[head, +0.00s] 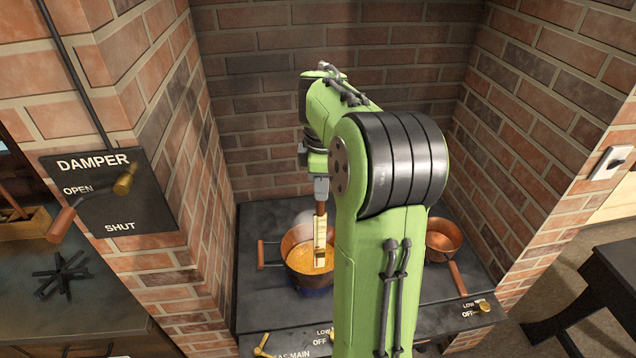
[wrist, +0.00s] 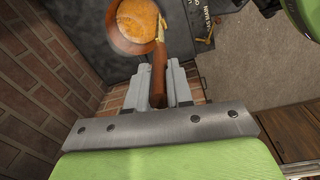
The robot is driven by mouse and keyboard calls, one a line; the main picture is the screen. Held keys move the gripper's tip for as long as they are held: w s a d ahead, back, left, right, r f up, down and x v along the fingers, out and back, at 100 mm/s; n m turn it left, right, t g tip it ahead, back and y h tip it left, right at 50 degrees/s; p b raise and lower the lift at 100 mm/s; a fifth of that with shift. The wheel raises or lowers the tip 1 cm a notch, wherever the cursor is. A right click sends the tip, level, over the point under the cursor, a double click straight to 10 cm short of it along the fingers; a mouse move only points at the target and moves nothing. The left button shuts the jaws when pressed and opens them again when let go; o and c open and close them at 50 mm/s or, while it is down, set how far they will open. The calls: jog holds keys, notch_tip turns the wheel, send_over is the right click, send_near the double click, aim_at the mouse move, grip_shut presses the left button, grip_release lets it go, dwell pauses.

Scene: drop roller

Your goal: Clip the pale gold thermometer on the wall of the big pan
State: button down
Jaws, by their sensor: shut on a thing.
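The pale gold thermometer (head: 320,244) hangs upright below my gripper (head: 321,188), which is shut on its brown wooden upper part. In the wrist view that brown part (wrist: 158,75) sits between the fingers of my gripper (wrist: 167,88). The big pan (head: 299,274) is copper, holds orange contents and stands on the dark stove. It also shows in the wrist view (wrist: 118,41). The thermometer's lower end overlaps the pan's contents in the head view. I cannot tell whether it touches the wall or is clipped there. My arm hides part of the pan's right side.
A smaller copper pan (head: 443,236) stands on the stove's right. Brick walls close in the stove (head: 262,220) at left, back and right. The damper plate (head: 110,190) is on the left pillar. Steam rises and a blue flame (head: 318,293) shows under the big pan.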

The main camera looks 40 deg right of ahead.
aim_at(319, 209)
jog(key=shift+w+f, duration=0.3)
jog(key=shift+f, duration=0.5)
jog(key=shift+w+f, duration=0.15)
jog(key=shift+w, duration=0.1)
jog(key=shift+s+f+b, duration=0.25)
jog(key=shift+f+b, duration=0.25)
jog(key=shift+f, duration=0.1)
jog(key=shift+w+f+b, duration=0.15)
jog(key=shift+f+b, duration=0.45)
jog(key=shift+s+f+b, duration=0.2)
jog(key=shift+f+b, duration=0.4)
jog(key=shift+w+d+f+b, duration=0.1)
jog(key=shift+w+f+b, duration=0.15)
jog(key=shift+f, duration=0.2)
jog(key=shift+w+d+f+b, duration=0.1)
jog(key=shift+f+b, duration=0.1)
jog(key=shift+f, duration=0.25)
jog(key=shift+s+a+f+b, duration=0.1)
jog(key=shift+s+f+b, duration=0.05)
jog(key=shift+f+b, duration=0.25)
jog(key=shift+f, duration=0.25)
jog(key=shift+a+f+b, duration=0.1)
jog(key=shift+f+b, duration=1)
jog(key=shift+f, duration=0.95)
